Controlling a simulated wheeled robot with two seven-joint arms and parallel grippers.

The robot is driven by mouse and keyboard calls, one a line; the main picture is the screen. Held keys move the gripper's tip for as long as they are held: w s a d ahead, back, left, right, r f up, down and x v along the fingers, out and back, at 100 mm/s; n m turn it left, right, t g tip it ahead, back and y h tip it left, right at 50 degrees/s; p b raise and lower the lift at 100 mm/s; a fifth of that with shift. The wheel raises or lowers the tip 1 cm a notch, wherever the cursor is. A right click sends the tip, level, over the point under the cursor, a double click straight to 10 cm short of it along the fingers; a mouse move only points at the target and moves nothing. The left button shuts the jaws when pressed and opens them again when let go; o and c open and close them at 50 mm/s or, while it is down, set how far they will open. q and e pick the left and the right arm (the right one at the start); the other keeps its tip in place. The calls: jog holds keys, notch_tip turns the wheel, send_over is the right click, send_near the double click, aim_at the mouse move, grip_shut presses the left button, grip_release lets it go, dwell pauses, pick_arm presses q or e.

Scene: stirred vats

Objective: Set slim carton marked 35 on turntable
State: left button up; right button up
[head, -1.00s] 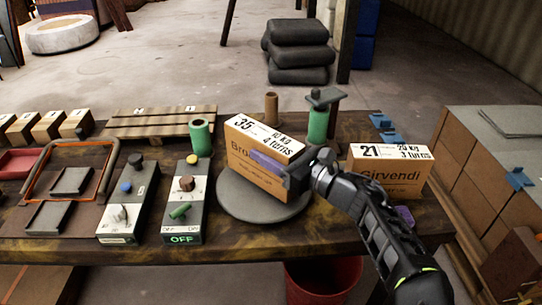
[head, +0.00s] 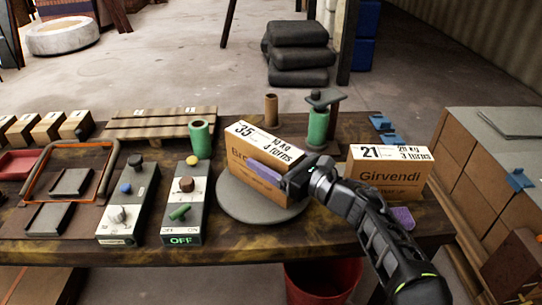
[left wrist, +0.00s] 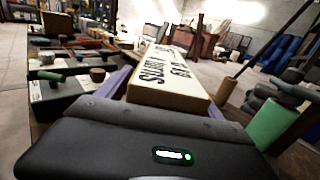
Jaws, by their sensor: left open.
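The far finger is hidden behind the carton in the head view. In the left wrist view the carton's top (left wrist: 165,80) lies between the purple fingers; whether they touch it is unclear. My right gripper is not in view.
A green cylinder with a handled top (head: 318,127) is behind. Switch boxes (head: 185,205) stand left of the turntable, one reading OFF. A red bin (head: 322,280) is below the table's front edge.

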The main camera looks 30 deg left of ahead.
pick_arm(q)
jog(key=shift+d+r, duration=0.15)
jog(key=shift+d, duration=0.05)
jog(key=s+d+p, duration=0.1)
jog(key=d, duration=1)
jog(key=shift+s+d, duration=0.3)
jog(key=shift+s, duration=0.05)
